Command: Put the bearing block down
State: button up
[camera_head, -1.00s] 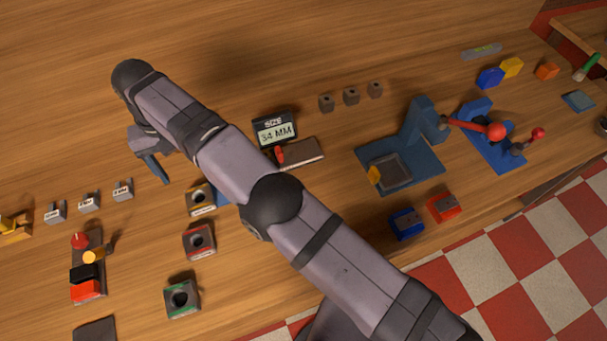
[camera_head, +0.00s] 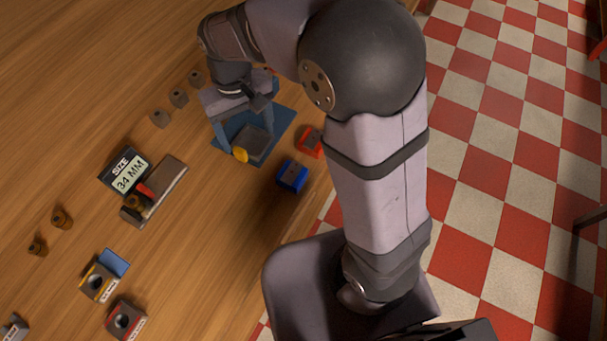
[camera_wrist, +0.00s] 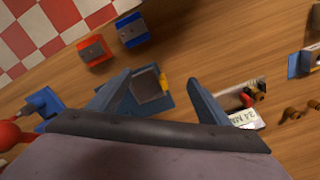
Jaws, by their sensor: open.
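My gripper (camera_head: 248,132) is open over the blue fixture (camera_head: 283,121), with one finger on each side of its grey square part. Two blocks with round holes, one yellow-marked (camera_head: 99,282) and one red-marked (camera_head: 126,320), stand at the lower left. I cannot tell which of these is the bearing block.
A red block (camera_head: 310,141) and a blue block (camera_head: 292,177) stand near the table edge. A size display (camera_head: 128,175) reads 34 MM beside a grey tray. Small brown bushings (camera_head: 62,218) and several small dark blocks (camera_head: 179,98) stand farther left. The wood between is clear.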

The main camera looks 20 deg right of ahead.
jog(key=s+d+f+m, duration=0.2)
jog(key=s+d+f, duration=0.2)
jog(key=s+d, duration=0.9)
jog(key=shift+d, duration=0.15)
jog(key=shift+o, duration=0.5)
jog(key=shift+s+d+f+m, duration=0.15)
jog(key=shift+s+f+m, duration=0.05)
jog(key=shift+s+m, duration=0.1)
